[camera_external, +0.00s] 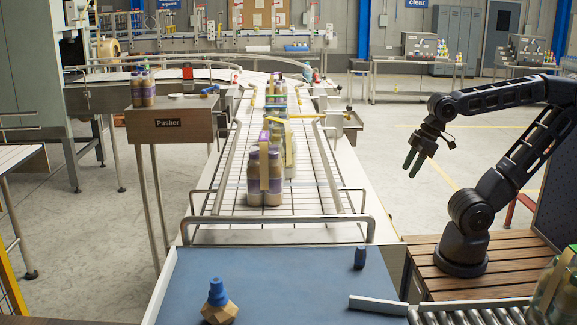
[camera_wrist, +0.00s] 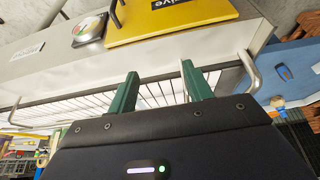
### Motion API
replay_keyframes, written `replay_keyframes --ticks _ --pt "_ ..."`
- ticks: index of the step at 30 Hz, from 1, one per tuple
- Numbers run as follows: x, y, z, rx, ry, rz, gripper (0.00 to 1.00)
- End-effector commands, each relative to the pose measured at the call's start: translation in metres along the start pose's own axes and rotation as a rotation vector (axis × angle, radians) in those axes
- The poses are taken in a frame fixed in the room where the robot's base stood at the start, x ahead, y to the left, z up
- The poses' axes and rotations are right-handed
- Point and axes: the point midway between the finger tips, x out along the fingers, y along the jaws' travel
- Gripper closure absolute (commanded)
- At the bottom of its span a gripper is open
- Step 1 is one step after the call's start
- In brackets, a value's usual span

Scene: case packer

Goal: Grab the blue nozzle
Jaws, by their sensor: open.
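A blue nozzle-like piece (camera_external: 218,292) sits on top of a faceted tan wooden block (camera_external: 221,313) at the front of the blue table. A smaller dark blue cylinder (camera_external: 360,258) stands upright near the table's back right. I cannot tell for sure which of the two is the nozzle. My gripper (camera_external: 411,170) hangs in the air to the right of the conveyor, above and behind both pieces. Its green fingers are apart and empty in the wrist view (camera_wrist: 160,86).
The blue table (camera_external: 275,285) is mostly clear. A grey bar (camera_external: 378,305) lies at its right, beside a roller conveyor (camera_external: 470,315). Bottle packs (camera_external: 264,180) stand on the wire conveyor (camera_external: 310,190) behind. A pusher stand (camera_external: 170,123) is at left.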

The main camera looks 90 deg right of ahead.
Motion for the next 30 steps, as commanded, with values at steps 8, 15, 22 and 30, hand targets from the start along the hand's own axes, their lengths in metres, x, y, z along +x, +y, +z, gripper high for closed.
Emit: replay_keyframes --ticks 8,15,22,30 --pt "-0.003 -0.018 -0.033 0.059 -0.043 -0.019 0.49" --pt "-0.002 -0.061 -0.089 0.180 -0.124 -0.033 0.49" --pt "0.008 -0.115 -0.138 0.295 -0.201 -0.025 0.49" --pt "0.029 -0.192 -0.181 0.423 -0.287 0.013 0.49"
